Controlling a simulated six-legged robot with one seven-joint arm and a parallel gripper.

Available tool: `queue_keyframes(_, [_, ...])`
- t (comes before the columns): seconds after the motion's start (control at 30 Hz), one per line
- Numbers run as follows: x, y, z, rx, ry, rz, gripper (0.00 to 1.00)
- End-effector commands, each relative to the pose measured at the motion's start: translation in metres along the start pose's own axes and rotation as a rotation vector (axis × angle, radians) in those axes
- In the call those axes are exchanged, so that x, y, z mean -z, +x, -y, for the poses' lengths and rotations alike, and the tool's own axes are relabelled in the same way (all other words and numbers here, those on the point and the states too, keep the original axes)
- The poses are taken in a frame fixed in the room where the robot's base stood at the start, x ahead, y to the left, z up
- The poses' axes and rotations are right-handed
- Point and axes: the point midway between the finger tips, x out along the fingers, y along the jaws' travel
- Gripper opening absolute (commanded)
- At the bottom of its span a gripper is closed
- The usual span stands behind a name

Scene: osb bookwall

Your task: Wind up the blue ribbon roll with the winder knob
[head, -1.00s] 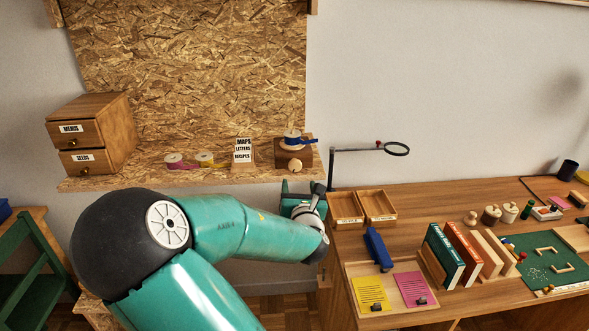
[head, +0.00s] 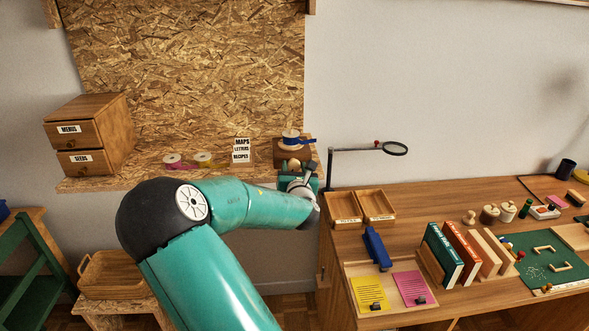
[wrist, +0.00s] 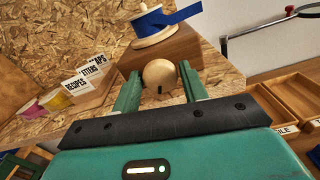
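The blue ribbon roll (head: 291,136) sits on a pale round disc on top of a wooden block (head: 281,154) on the chipboard shelf; a tail of ribbon sticks out to the right. It also shows at the top of the wrist view (wrist: 157,22). The round pale winder knob (wrist: 159,75) is on the block's front face; in the head view only part of it shows behind my gripper. My gripper (wrist: 160,86) is open, its two green fingers on either side of the knob. I cannot tell whether they touch it.
Pink and yellow ribbon rolls (head: 204,159) and a label stand (head: 242,151) are left of the block. A magnifier on a post (head: 331,168) stands close on the right, with two wooden trays (head: 378,205) on the desk below.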

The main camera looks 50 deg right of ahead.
Motion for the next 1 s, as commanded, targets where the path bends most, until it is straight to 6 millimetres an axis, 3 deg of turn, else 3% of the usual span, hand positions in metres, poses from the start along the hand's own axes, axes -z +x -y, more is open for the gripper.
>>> queue_keyframes(0.03, [-0.0001,-0.0001,-0.0001,0.000,0.000,0.000,0.33])
queue_keyframes(0.13, [-0.0001,-0.0001,0.0000,0.000,0.000,0.000,0.14])
queue_keyframes(0.57, [-0.0004,-0.0002,0.0004,0.000,0.081,0.001,0.14])
queue_keyframes(1.0, [-0.0004,-0.0002,0.0014,0.000,0.375,0.001,0.14])
